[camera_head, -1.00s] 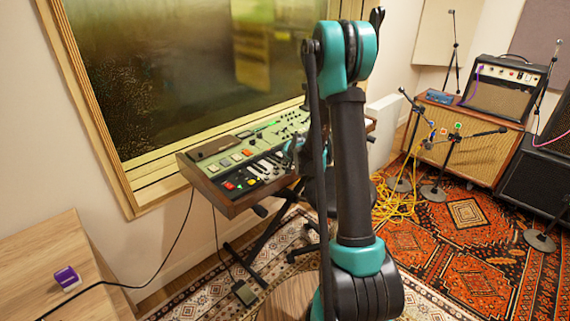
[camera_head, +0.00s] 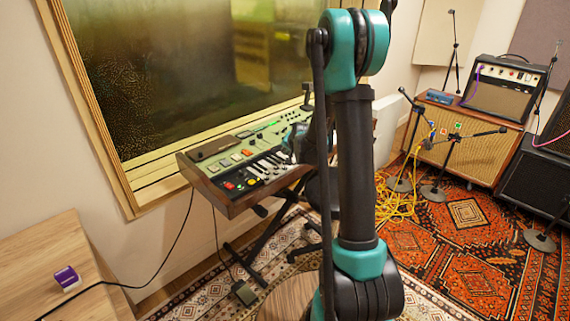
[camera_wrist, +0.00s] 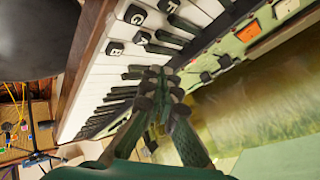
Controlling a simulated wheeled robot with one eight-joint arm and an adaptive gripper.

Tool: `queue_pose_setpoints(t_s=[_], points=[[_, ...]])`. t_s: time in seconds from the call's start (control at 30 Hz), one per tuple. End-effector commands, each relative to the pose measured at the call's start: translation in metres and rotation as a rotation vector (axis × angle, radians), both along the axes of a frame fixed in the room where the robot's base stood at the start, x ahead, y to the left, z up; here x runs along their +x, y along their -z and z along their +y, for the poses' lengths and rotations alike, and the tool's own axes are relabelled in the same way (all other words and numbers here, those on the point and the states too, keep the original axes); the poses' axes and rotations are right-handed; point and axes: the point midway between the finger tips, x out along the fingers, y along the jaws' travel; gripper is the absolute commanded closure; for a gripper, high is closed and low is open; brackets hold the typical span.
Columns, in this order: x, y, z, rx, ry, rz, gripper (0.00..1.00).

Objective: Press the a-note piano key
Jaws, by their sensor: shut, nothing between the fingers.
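The keyboard (camera_head: 235,195) stands under the window in the head view, its white and black keys partly behind my arm. In the wrist view its white keys (camera_wrist: 105,75) carry small black letter tags. One tag looks like an A (camera_wrist: 141,38), near tags that look like G (camera_wrist: 138,15) and B (camera_wrist: 114,48); the letters are small and tilted. My gripper (camera_wrist: 155,76) is shut and empty, its fingertips over the black keys, beyond the A tag. Whether the tips touch a key I cannot tell. In the head view my gripper is largely hidden behind my arm.
The keyboard's control panel (camera_wrist: 225,55) has orange and white buttons beside the keys. The window (camera_head: 190,75) is close behind it. A wooden desk (camera_head: 50,250) with a purple box (camera_head: 66,277) is at left. Microphone stands (camera_head: 450,150) and an amplifier (camera_head: 503,85) are at right.

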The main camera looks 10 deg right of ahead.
Motion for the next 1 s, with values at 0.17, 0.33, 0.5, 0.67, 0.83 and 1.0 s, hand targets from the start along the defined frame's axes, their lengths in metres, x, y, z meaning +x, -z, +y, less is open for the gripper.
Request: queue_pose_setpoints(t_s=[0.17, 0.33, 0.5, 0.67, 0.83, 1.0], points=[[0.0, -0.017, 0.0, 0.0, 0.0, 0.0, 1.0], [0.0, -0.027, 0.0, 0.0, 0.0, 0.0, 1.0], [0.0, -0.028, 0.0, 0.0, 0.0, 0.0, 1.0], [0.0, -0.028, 0.0, 0.0, 0.0, 0.0, 1.0], [0.0, -0.028, 0.0, 0.0, 0.0, 0.0, 1.0], [-0.001, -0.028, 0.0, -0.002, -0.001, 0.001, 1.0]])
